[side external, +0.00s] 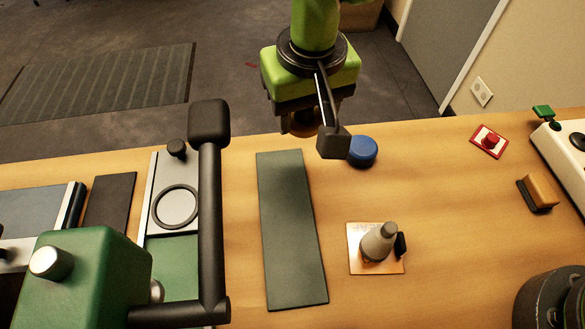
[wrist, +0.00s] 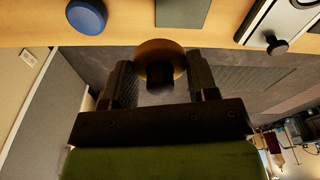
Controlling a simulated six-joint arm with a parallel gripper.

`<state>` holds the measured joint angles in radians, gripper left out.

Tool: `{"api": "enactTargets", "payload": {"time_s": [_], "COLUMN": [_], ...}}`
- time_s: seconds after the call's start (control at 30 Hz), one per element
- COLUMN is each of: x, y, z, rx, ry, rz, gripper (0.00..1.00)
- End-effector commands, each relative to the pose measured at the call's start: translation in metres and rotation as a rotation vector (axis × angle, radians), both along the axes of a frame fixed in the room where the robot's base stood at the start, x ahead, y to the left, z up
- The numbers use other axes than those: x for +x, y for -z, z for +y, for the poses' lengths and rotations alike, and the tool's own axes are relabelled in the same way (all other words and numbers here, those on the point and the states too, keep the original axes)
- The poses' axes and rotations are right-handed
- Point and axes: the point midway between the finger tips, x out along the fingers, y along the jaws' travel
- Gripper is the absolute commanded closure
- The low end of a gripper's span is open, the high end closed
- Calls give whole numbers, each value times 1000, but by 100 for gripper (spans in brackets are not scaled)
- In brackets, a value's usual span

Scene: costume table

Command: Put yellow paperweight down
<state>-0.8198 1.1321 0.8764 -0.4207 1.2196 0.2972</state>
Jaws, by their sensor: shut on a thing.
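My gripper (side external: 303,108) hangs at the far edge of the table (side external: 440,211), behind the dark green mat. The yellow paperweight (side external: 304,126) shows as a dull brownish-yellow round shape under the gripper, partly hidden. In the wrist view the paperweight (wrist: 160,46) sits between the two black fingers of my gripper (wrist: 160,76), which are shut on it. The wrist view has the floor behind it and the table edge close by. I cannot tell its exact height above the table.
A blue round paperweight (side external: 362,151) stands just right of my gripper. The dark green mat (side external: 290,228) lies in front. A red button (side external: 491,141) is at the right. Bare wood lies between them.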

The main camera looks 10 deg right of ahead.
Motion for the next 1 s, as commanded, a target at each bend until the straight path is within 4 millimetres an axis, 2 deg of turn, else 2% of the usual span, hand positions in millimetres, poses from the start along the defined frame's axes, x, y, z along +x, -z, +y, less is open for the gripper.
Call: {"api": "enactTargets", "payload": {"time_s": [0.03, 0.17, 0.4, 0.57, 0.73, 0.83, 1.0], "x": [-4, -9, -10, -9, -9, -9, -9], "y": [-1, 6, 50, 66, 91, 98, 98], "z": [8, 16, 17, 17, 16, 17, 17], "rx": [4, 4, 4, 5, 5, 7, 8], "ry": [-19, -43, -43, -43, -42, -42, -41], "rz": [0, 4, 5, 4, 4, 2, 1], "gripper": [78, 78, 78, 78, 78, 78, 78]}}
